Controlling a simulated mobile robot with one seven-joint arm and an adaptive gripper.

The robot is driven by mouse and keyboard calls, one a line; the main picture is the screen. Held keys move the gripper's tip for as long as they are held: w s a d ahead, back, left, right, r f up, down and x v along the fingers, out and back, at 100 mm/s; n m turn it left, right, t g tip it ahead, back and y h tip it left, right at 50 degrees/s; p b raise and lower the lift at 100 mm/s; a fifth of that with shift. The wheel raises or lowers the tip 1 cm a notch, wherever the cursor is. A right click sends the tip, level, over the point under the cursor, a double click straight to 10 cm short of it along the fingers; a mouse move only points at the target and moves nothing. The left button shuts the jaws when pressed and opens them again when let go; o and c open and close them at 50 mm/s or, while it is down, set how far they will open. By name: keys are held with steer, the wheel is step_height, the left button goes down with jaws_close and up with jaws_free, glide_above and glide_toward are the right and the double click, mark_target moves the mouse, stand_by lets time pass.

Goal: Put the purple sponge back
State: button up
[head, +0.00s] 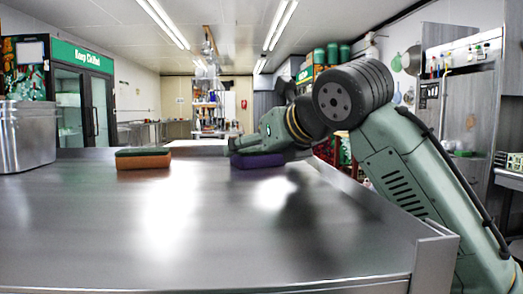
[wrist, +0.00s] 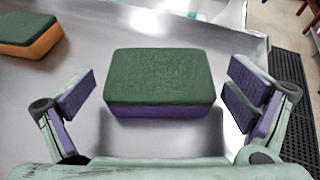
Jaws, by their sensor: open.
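The purple sponge (wrist: 160,112) has a dark green top layer and lies flat on the steel counter. In the wrist view it sits between the spread fingers of my gripper (wrist: 160,100), with a gap on both sides. In the head view the purple sponge (head: 258,160) shows at the counter's far part, its top largely hidden by my gripper (head: 238,146). My gripper is open and empty, low over the sponge. No marked place for the sponge can be made out.
An orange sponge with a green top (head: 144,161) lies to the left on the counter (head: 110,220); the wrist view shows it too (wrist: 28,38). A metal container (head: 27,137) stands at the far left. The counter's right edge has a raised lip (head: 432,255). The front and middle are clear.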

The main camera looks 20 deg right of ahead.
steer(key=v, duration=1.2)
steer(key=shift+r, duration=0.1)
